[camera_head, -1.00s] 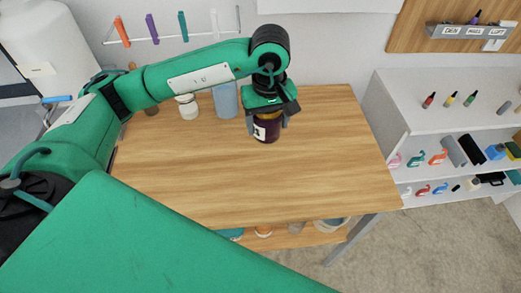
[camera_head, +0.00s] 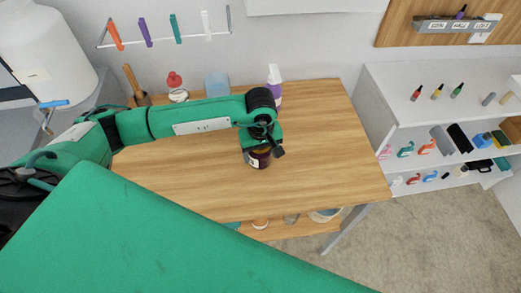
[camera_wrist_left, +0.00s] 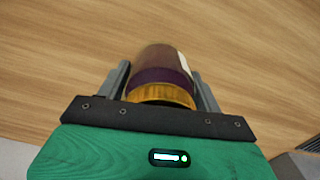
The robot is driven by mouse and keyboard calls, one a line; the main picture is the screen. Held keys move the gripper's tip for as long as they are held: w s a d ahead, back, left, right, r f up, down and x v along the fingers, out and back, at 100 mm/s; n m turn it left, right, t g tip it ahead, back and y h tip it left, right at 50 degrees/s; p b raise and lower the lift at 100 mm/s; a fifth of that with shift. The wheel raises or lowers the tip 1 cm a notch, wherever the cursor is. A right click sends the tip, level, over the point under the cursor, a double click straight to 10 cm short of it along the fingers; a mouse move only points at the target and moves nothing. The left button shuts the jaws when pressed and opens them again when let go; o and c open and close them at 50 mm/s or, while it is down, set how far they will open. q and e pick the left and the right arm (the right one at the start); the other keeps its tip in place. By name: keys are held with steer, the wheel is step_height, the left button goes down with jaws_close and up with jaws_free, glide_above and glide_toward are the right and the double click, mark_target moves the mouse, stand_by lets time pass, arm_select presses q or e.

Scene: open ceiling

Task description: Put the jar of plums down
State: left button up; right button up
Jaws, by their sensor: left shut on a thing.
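The jar of plums (camera_head: 257,160) is dark with a pale label and shows below my left gripper (camera_head: 265,148) over the middle of the wooden table (camera_head: 190,190). In the left wrist view the jar (camera_wrist_left: 160,65) has a dark purple body and a yellow-gold lid, with the gripper's two grey fingers (camera_wrist_left: 160,92) on either side of the lid end. My left gripper is shut on the jar. I cannot tell whether the jar's base touches the tabletop. My right gripper is not in view.
A spray bottle (camera_head: 274,88), a blue container (camera_head: 217,86) and a red-topped bottle (camera_head: 176,86) stand along the table's back edge. The table's front and right parts are clear. A white shelf unit (camera_head: 400,110) with small items stands to the right.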

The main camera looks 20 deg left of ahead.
arm_select(q)
steer(key=o, duration=0.9)
steer(key=shift+f, duration=0.1)
steer(key=o, duration=0.5)
